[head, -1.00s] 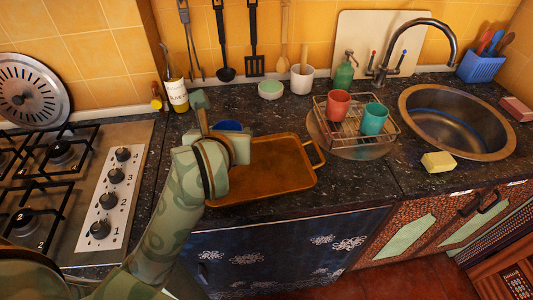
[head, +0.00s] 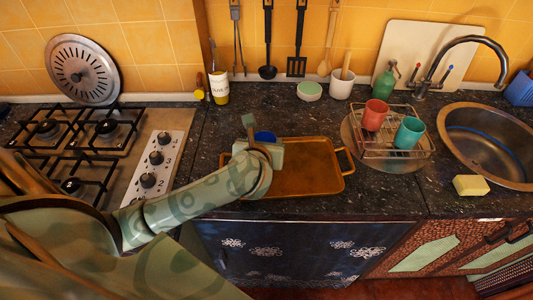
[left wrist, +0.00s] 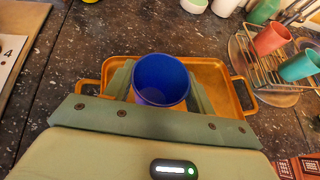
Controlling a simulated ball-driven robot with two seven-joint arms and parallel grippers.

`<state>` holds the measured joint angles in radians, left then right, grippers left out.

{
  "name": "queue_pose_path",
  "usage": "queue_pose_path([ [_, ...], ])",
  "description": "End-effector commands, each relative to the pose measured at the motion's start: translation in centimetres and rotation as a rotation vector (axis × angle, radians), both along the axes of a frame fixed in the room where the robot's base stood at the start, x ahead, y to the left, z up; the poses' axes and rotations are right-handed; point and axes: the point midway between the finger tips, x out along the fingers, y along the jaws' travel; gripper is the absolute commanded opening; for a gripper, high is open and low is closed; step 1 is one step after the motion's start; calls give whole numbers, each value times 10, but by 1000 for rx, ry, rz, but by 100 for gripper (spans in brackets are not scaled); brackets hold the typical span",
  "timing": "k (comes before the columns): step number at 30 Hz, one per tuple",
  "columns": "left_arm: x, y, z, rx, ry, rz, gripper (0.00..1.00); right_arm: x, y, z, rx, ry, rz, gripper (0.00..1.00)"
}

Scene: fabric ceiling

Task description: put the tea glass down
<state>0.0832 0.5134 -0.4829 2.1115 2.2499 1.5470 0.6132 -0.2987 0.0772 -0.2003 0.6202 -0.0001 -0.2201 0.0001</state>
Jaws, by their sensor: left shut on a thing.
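The tea glass appears as a blue cup (left wrist: 160,80) in the left wrist view, between the two fingers of my left gripper (left wrist: 158,92). In the head view only the blue top of the glass (head: 265,136) shows behind my left gripper (head: 260,146). The gripper is shut on the glass, which looks upright. Both are over the left part of a brown-orange tray (head: 312,168), which also shows in the left wrist view (left wrist: 212,75). The base of the glass is hidden, so I cannot tell whether it touches the tray. My right gripper is out of view.
A wire rack (head: 385,150) with a red cup (head: 374,114) and a teal cup (head: 409,132) stands right of the tray. A gas hob (head: 100,140) is at the left. A yellow sponge (head: 470,185) lies near the sink (head: 490,140). Dark counter behind the tray is clear.

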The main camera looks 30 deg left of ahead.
Motion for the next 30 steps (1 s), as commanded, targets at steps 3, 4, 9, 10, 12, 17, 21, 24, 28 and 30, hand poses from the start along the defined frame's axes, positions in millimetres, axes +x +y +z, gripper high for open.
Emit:
queue_pose_path([
  [3, 7, 3, -9, 2, -1, 0, 30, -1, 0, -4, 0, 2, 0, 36],
  [4, 10, 4, -13, 2, -1, 0, 30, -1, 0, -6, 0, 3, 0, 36],
  [9, 10, 4, -40, 3, 1, 0, 30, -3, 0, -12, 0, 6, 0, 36],
  [10, 10, 4, -41, 2, 0, 0, 30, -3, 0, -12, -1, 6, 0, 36],
  [12, 10, 4, -42, 2, -2, 0, 30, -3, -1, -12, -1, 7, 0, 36],
  [17, 10, 4, -41, 1, -2, 0, 30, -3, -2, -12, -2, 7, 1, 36],
  [21, 10, 4, -45, 0, -1, 0, 30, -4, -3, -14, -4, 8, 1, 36],
  [24, 10, 4, -44, 0, -1, 0, 76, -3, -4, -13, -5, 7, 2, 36],
  [28, 10, 4, -44, 1, -1, 0, 76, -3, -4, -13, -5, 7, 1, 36],
  [30, 10, 4, -44, 1, -1, 0, 76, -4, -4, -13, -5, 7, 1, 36],
])
